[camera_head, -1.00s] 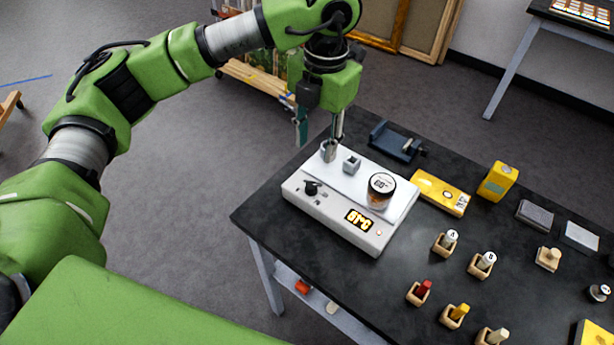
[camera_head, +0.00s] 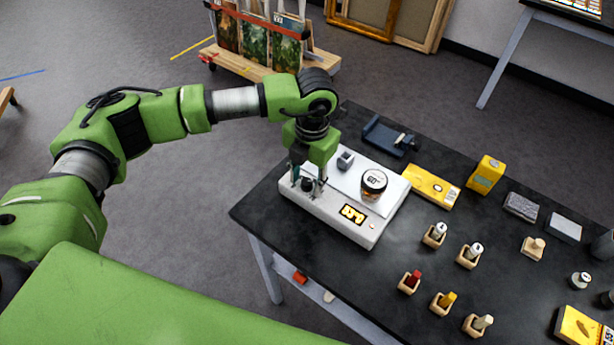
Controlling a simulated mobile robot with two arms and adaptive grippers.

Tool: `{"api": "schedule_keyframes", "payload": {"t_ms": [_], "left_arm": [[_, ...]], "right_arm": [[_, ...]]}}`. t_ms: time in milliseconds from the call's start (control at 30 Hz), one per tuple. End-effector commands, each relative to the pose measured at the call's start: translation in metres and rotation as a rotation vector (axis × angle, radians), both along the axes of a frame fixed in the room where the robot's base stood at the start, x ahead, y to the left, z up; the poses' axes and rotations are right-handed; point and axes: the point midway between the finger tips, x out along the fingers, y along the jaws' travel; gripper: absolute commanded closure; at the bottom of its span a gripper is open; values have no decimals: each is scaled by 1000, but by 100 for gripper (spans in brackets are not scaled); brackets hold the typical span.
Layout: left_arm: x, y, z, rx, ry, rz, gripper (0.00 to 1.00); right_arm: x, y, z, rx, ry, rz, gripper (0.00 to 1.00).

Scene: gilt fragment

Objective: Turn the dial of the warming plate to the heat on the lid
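The white warming plate (camera_head: 335,216) sits on the near left part of the black table. Its dark dial (camera_head: 307,185) is at the left of its front panel. A lit orange display (camera_head: 353,214) is to the right; its digits are hard to read. A jar (camera_head: 373,184) stands on the plate; its white lid appears to read 60°. My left gripper (camera_head: 308,184) points down over the dial, a finger on either side. I cannot tell whether the fingers touch it. A small grey block (camera_head: 345,160) also sits on the plate. My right gripper is out of view.
A dark blue holder (camera_head: 390,138) and yellow boxes (camera_head: 432,186) (camera_head: 486,174) lie behind and right of the plate. Several small bottles in wooden holders (camera_head: 434,236) stand to the right. A rack with paintings (camera_head: 262,40) is on the floor behind.

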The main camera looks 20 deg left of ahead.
Motion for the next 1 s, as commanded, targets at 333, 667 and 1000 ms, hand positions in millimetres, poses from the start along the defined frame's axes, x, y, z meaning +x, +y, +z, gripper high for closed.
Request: {"api": "schedule_keyframes", "payload": {"t_ms": [333, 667, 1000], "left_arm": [[0, 0, 0, 0, 0, 0, 100], [1, 0, -6, -1, -2, -132, 100], [0, 1, -2, -1, -2, -390, 100]], "right_arm": [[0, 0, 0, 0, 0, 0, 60], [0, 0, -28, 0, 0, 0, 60], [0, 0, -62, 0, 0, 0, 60]]}}
